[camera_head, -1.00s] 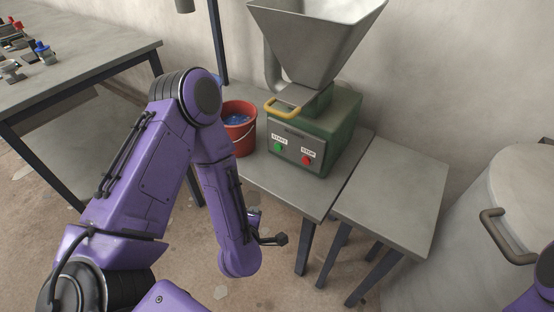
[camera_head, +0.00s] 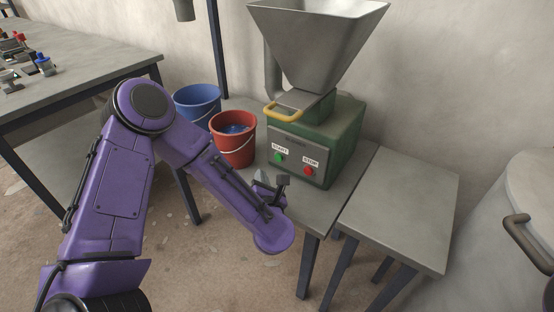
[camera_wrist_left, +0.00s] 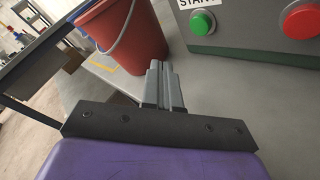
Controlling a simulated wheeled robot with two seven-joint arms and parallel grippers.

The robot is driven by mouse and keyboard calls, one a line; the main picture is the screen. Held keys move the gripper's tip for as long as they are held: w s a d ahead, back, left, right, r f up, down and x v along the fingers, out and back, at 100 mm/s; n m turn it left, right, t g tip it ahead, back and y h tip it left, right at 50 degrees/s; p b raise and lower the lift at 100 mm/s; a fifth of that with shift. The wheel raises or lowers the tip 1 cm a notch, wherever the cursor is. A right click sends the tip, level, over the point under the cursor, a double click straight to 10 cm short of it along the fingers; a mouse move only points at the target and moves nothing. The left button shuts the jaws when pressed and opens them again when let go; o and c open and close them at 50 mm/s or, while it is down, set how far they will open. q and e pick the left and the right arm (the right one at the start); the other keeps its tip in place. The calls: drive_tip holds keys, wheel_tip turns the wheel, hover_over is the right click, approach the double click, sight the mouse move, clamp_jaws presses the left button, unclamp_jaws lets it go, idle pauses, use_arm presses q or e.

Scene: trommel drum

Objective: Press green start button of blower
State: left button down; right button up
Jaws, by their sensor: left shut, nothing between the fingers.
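The green blower (camera_head: 327,148) with a grey hopper (camera_head: 315,42) stands on a grey table. Its front panel carries a green start button (camera_head: 278,157) at left and a red stop button (camera_head: 308,171) at right. In the left wrist view the start button (camera_wrist_left: 203,22) is large, above and right of my fingers. My left gripper (camera_head: 270,184) is in front of the panel, a little below and left of the start button and apart from it. In the left wrist view its fingers (camera_wrist_left: 161,84) are shut together and empty. My right gripper is not in view.
A red bucket (camera_head: 234,148) with blue contents stands left of the blower, with a blue bucket (camera_head: 197,101) behind it. A lower grey table (camera_head: 402,205) is at right, beside a large pale drum (camera_head: 500,230). A workbench (camera_head: 90,72) is at left.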

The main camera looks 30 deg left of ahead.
sight(279, 157)
use_arm(q)
drive_tip(key=w+b, duration=0.1)
drive_tip(key=w, duration=0.2)
drive_tip(key=shift+w+d+f, duration=0.1)
drive_tip(key=shift+w, duration=0.9)
drive_tip(key=shift+w+d, duration=0.1)
idle(1.1)
drive_tip(key=shift+w, duration=0.3)
drive_tip(key=shift+w+b, duration=0.4)
drive_tip(key=shift+w, duration=0.05)
idle(0.7)
drive_tip(key=shift+s, duration=0.9)
